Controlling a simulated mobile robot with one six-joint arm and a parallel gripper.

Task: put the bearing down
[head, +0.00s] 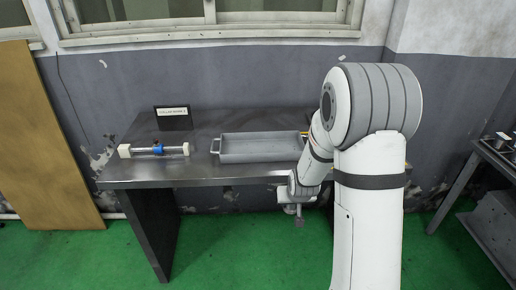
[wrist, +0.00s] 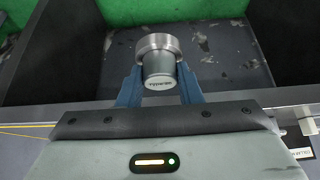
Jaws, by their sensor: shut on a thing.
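In the wrist view, the bearing, a shiny metal ring (wrist: 158,43), sits between the blue fingers of my gripper (wrist: 159,88). A grey cylinder with lettering (wrist: 161,76) shows in front of the ring between the fingers; I cannot tell how the two are joined. The fingers are shut on the bearing. In the head view, my gripper (head: 298,212) hangs by the front edge of the dark table (head: 198,177), near its right end. The bearing is too small to make out clearly there.
A grey tray (head: 214,148) with a side handle lies on the table. To its left is a rod with white end blocks and a blue part (head: 158,149). A small black sign (head: 173,117) stands behind. Another bench (head: 490,158) is at the far right.

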